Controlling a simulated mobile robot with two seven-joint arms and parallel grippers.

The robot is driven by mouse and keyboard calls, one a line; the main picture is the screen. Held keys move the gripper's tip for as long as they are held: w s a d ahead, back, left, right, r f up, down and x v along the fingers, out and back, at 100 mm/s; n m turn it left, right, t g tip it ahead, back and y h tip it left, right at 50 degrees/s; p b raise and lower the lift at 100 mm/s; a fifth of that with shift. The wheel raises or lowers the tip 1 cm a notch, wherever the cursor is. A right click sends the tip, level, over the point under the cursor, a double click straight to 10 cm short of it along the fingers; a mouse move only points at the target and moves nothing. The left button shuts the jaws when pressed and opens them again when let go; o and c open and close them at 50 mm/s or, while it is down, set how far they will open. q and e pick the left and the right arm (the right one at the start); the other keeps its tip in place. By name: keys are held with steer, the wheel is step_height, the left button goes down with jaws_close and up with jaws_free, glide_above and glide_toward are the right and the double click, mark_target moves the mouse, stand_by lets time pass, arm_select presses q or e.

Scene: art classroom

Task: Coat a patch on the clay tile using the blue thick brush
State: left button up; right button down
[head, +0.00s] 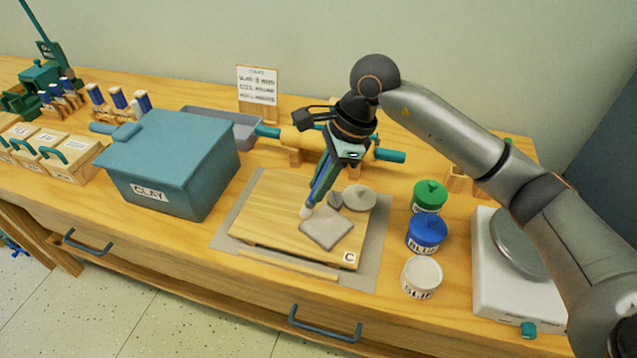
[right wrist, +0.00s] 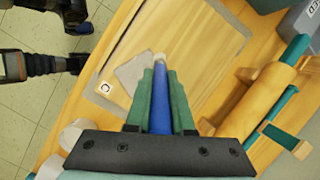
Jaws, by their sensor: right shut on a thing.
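My right gripper (head: 335,160) is shut on the blue thick brush (head: 322,182), which points down and slightly left in the head view. In the right wrist view the blue handle (right wrist: 160,105) lies between the green fingers, with the pale tip beyond them. The clay tile (head: 327,229) is a flat grey square on the wooden board (head: 265,220); it also shows in the right wrist view (right wrist: 133,72). The tip is at or just off the tile's far-left corner; I cannot tell whether it touches.
Jars (head: 427,232), including a blue-lidded one and an open white one, stand right of the board. A scale (head: 490,285) is further right. A blue-grey clay box (head: 170,165) stands left. A rolling pin (head: 305,140) lies behind. Small grey pieces (head: 358,198) sit behind the tile.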

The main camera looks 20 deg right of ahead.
mark_target(323, 172)
step_height(323, 172, up, 2)
steer(key=shift+w+r, duration=0.1)
steer(key=shift+s+d+r+p, duration=0.1)
steer(key=shift+s+r+p, duration=0.1)
steer(key=shift+r+p, duration=0.25)
steer(key=shift+s+r+p, duration=0.1)
steer(key=shift+r+p, duration=0.6)
steer(key=shift+r, duration=0.3)
steer(key=shift+r+p, duration=0.5)
steer(key=shift+r, duration=0.3)
arm_select(q)
steer(key=shift+n+y, duration=0.3)
steer(key=shift+y, duration=0.1)
steer(key=shift+s+a+r+p, duration=0.1)
steer(key=shift+s+a+r, duration=0.15)
steer(key=shift+a+r, duration=0.25)
steer(key=shift+s+a+r+p, duration=0.15)
steer(key=shift+s+a+r, duration=0.15)
steer(key=shift+a, duration=0.45)
steer(key=shift+s+a+r+p, duration=0.1)
steer(key=shift+s+a+r, duration=0.1)
steer(key=shift+a+r, duration=0.3)
arm_select(e)
steer(key=shift+r, duration=0.65)
arm_select(q)
steer(key=shift+f, duration=0.1)
